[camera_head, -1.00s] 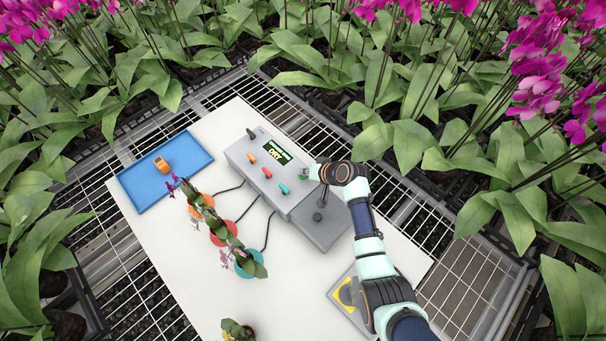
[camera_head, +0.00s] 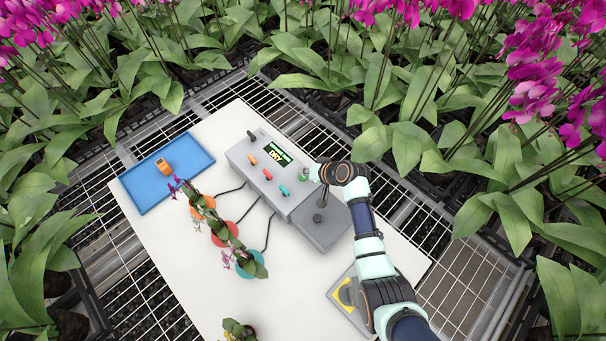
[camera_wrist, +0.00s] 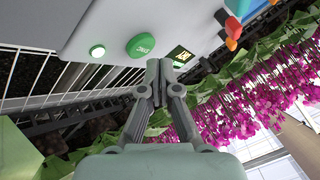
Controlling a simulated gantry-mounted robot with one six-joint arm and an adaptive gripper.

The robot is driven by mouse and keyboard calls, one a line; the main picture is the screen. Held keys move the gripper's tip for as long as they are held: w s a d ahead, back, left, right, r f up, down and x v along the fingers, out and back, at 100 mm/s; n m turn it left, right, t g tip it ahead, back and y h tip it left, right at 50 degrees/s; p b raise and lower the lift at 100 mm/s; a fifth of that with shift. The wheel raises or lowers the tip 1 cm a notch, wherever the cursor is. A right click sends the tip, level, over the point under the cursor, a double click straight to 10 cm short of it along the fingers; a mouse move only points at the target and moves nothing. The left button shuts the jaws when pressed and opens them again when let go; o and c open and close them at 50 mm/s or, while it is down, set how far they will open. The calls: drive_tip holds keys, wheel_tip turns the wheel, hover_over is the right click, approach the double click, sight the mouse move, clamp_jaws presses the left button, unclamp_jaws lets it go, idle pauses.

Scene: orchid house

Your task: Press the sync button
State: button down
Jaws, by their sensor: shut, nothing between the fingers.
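The green sync button (camera_wrist: 141,45) is on the grey control box (camera_head: 255,157). It is large and round with white lettering in the wrist view, and a small green spot in the head view (camera_head: 303,178). My gripper (camera_wrist: 159,66) is shut and empty. Its fingertips are just beside the button in the wrist view, and they do not cover it. I cannot tell how far they are above the box face. In the head view my gripper (camera_head: 316,172) hangs at the right end of the box, its tips partly hidden.
A small lit lamp (camera_wrist: 97,51) and a display (camera_head: 278,154) flank the button. Orange, red and teal levers (camera_head: 268,174) line the box. Potted orchids (camera_head: 220,232) stand in front. A blue tray (camera_head: 190,152) holds an orange device (camera_head: 162,165). Dense orchids surround the white table (camera_head: 170,255).

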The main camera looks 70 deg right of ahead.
sight(305, 177)
wheel_tip(305, 177, up, 5)
drive_tip(key=p, duration=0.4)
drive_tip(key=shift+r+p, duration=0.1)
drive_tip(key=shift+p, duration=0.2)
idle(0.8)
